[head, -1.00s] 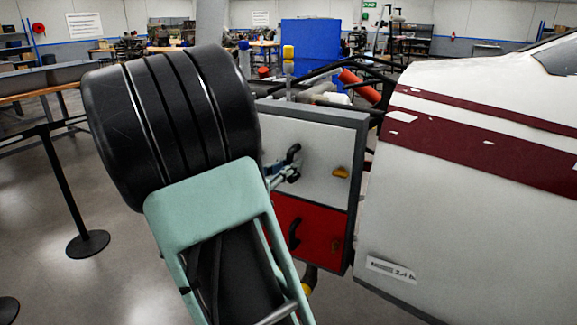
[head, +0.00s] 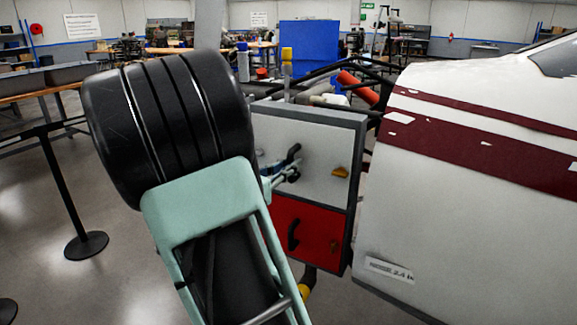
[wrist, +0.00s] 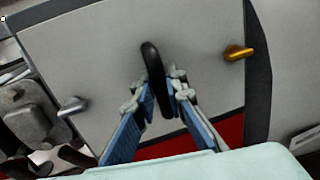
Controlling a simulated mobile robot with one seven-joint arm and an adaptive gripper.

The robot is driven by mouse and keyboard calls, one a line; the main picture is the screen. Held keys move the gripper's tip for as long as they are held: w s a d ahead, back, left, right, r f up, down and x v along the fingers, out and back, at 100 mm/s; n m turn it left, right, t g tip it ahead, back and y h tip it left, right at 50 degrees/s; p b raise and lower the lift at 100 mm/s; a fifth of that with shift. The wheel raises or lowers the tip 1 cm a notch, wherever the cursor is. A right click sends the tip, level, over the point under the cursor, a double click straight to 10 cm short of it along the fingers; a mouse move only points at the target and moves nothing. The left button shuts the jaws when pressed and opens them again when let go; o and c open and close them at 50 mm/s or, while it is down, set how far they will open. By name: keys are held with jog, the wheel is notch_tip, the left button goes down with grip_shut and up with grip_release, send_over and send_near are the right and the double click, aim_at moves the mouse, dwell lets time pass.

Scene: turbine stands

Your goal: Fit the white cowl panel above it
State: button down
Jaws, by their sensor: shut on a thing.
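The white cowl panel (head: 325,140) sits upright in the upper part of the dark grey frame (head: 357,190); whether it is fully seated I cannot tell. It fills much of the wrist view (wrist: 95,55). My gripper (head: 283,174) is shut on the panel's black handle (wrist: 149,57), with one blue finger on each side in the wrist view (wrist: 160,92). An orange latch (wrist: 238,53) is on the panel's right and a grey latch (wrist: 72,107) on its left. The red panel (head: 318,225) with its own black handle is directly below. My arm hides the panels' left side in the head view.
The white fuselage (head: 450,220) with dark red stripes stands close on the right. A black barrier post (head: 65,190) and a table (head: 30,90) are on the left. Pipes and a red cylinder (head: 358,86) lie behind the frame. Open floor shows at left.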

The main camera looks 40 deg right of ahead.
jog(key=shift+d+r, duration=0.25)
jog(key=shift+r, duration=0.15)
jog(key=c, duration=2.4)
grip_release()
jog(key=o, duration=0.5)
jog(key=shift+w+d+f, duration=0.15)
jog(key=shift+d+f, duration=0.1)
jog(key=shift+d, duration=0.15)
jog(key=shift+a, duration=0.2)
jog(key=shift+o, duration=0.9)
jog(key=shift+f, duration=0.15)
jog(key=shift+a, duration=0.15)
